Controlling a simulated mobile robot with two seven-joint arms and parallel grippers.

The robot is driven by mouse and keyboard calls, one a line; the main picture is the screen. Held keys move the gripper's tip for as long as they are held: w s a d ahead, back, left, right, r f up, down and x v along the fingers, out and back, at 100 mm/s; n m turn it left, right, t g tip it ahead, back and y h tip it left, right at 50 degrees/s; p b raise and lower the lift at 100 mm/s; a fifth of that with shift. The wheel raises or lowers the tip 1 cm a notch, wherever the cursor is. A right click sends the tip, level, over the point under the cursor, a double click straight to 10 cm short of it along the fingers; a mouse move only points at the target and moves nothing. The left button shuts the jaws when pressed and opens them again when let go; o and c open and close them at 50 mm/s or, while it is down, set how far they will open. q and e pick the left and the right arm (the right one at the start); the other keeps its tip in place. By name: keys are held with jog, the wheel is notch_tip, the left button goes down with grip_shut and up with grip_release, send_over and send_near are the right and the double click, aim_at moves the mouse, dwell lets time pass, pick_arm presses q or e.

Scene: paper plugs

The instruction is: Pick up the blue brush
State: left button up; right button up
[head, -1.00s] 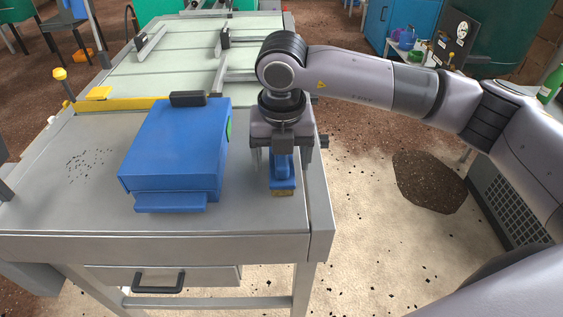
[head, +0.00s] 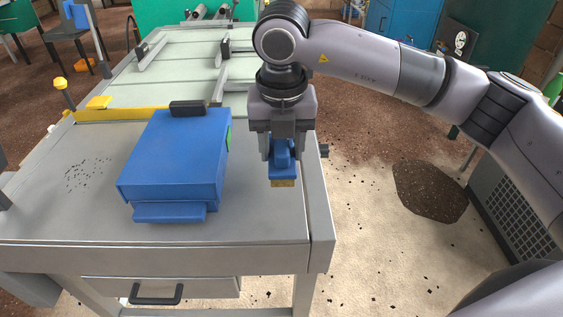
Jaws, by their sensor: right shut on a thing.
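The blue brush (head: 283,162) has a blue body and a tan bristle edge at its lower end. It is held between the fingers of my right gripper (head: 282,148), near the right edge of the grey workbench (head: 75,215). The gripper points down and is shut on the brush's upper part, which the fingers partly hide. The brush appears raised above the bench top; the exact gap is hard to judge. My left gripper is not in view.
A blue box-shaped machine (head: 175,160) with a black handle stands just left of the brush. A yellow bar (head: 120,114) lies behind it. A pale slatted table surface (head: 185,65) extends to the back. Dark specks lie on the bench at left.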

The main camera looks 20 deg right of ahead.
notch_tip(320, 180, up, 15)
jog(key=shift+r, duration=0.15)
jog(key=o, duration=0.4)
jog(key=shift+c, duration=1.2)
